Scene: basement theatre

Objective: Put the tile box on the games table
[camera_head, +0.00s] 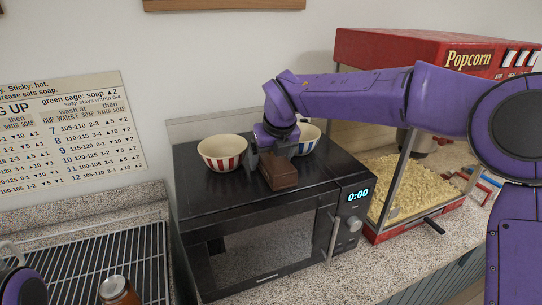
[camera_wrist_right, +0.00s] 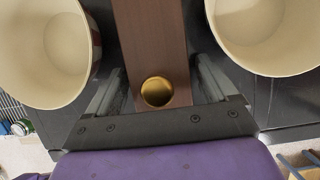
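The tile box is a dark brown block (camera_head: 279,174) at the middle of the microwave's top in the camera_head view, between two bowls. My right gripper (camera_head: 278,148) points down at it from above. In the right wrist view the brown box (camera_wrist_right: 153,40) with a round brass knob (camera_wrist_right: 157,92) lies between the two fingers of my right gripper (camera_wrist_right: 160,75). The fingers stand close along its sides; whether both press on it I cannot tell. The games table is not in view. Only a purple piece of my left arm shows at the lower left; its gripper is out of view.
A red-striped bowl (camera_head: 222,153) and a blue-striped bowl (camera_head: 307,138) stand close on either side on the black microwave (camera_head: 215,195). A red popcorn machine (camera_head: 385,50) stands at the right. A wire rack (camera_head: 105,265) and an amber jar (camera_head: 117,291) are at the lower left.

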